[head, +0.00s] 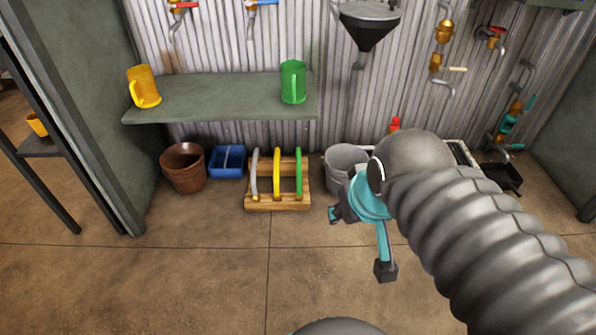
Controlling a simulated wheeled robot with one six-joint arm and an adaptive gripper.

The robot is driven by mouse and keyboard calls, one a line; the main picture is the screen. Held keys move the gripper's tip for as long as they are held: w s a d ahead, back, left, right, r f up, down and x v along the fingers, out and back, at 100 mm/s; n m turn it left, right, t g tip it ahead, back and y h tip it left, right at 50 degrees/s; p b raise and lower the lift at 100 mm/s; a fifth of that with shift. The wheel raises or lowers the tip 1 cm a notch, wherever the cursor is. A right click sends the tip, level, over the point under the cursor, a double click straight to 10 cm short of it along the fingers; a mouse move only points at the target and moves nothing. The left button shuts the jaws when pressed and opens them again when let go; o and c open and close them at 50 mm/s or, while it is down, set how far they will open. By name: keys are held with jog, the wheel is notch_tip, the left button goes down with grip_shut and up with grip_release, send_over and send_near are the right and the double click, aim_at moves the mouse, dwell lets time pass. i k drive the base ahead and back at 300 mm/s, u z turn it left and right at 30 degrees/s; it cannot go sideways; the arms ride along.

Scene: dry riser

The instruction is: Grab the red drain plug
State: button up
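My gripper (360,242) is teal with dark fingertips and hangs over the floor right of the middle in the head view. Its two fingers are spread apart with nothing visible between them. A small red thing (395,124) shows behind my arm, against the corrugated wall. Its lower part is hidden by my arm, and I cannot tell whether it is the drain plug. No other red thing clearly looks like a plug.
A grey bucket (343,165) stands just behind my gripper. Left of it are a wooden rack (262,206) with coloured hoops, a blue bin (227,162) and brown pots (184,168). A green shelf (215,98) holds two mugs. The front left floor is clear.

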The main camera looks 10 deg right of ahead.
aim_at(394, 125)
jog(key=z, duration=0.3)
jog(key=k, duration=0.4)
jog(key=z, duration=1.55)
jog(key=i, duration=1.1)
jog(key=u, duration=0.6)
jog(key=i, duration=0.7)
jog(key=u, duration=1.2)
jog(key=i, duration=0.3)
jog(key=u, duration=0.25)
